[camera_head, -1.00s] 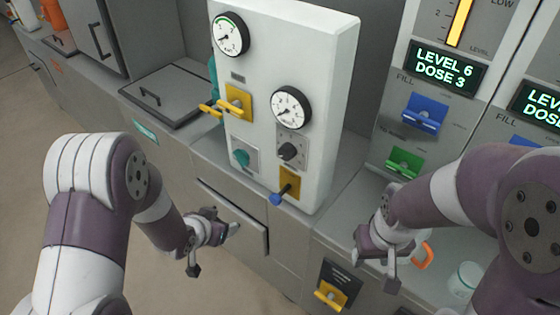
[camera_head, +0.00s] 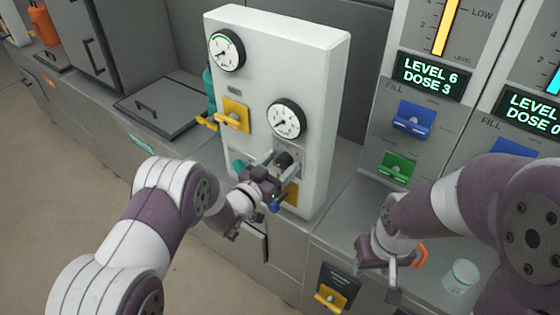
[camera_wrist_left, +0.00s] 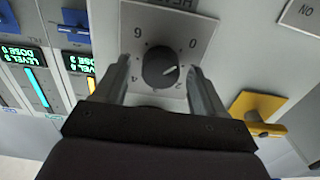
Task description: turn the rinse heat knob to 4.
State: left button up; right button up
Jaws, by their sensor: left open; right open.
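The dark round heat knob (camera_head: 284,159) sits on the white panel below the lower gauge, partly behind my left gripper (camera_head: 277,166). In the left wrist view the knob (camera_wrist_left: 160,68) is seen upside down on its grey plate (camera_wrist_left: 205,28), with numbers from 0 to 6. Its white pointer mark points right, between 0 and 2. My left gripper (camera_wrist_left: 160,82) is open, with one finger on each side of the knob and visible gaps. My right gripper (camera_head: 384,270) is open and empty over the counter at the right.
A yellow lever (camera_head: 234,116) and a teal knob (camera_head: 238,167) are left of the knob. Gauges (camera_head: 286,118) are above. A white jar (camera_head: 461,276) stands near my right gripper.

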pick_arm(q)
jog(key=shift+w+d, duration=0.15)
jog(key=shift+c, duration=0.4)
jog(key=c, duration=1)
